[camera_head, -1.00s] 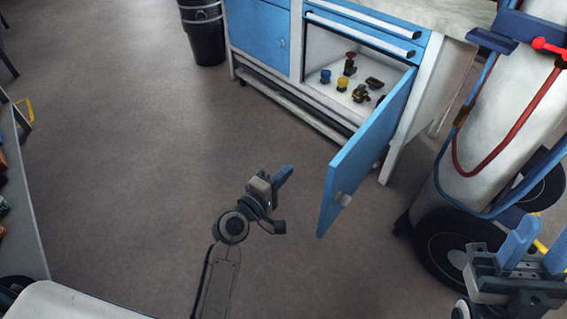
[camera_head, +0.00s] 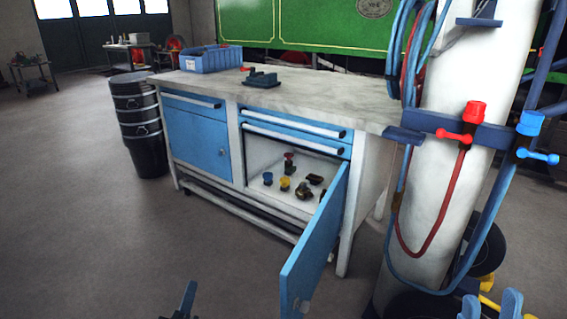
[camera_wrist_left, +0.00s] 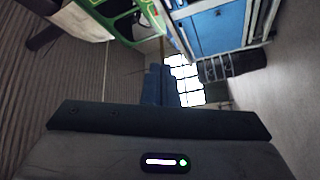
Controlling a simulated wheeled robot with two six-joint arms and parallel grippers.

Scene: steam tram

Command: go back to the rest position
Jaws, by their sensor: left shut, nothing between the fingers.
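My left gripper (camera_head: 186,297) shows only its tip at the bottom edge of the head view, over the floor and left of the open cabinet door. In the left wrist view its blue fingers (camera_wrist_left: 158,85) are together with nothing between them. My right gripper (camera_head: 491,305) is at the bottom right edge, below the white column. The rest of both arms is out of the head view.
The workbench (camera_head: 290,98) stands ahead, its blue door (camera_head: 316,245) swung open toward me. Several small fittings, including a yellow-topped one (camera_head: 285,184), sit inside. A white column (camera_head: 450,90) with hoses stands right. Black bins (camera_head: 140,130) stand left; the left floor is clear.

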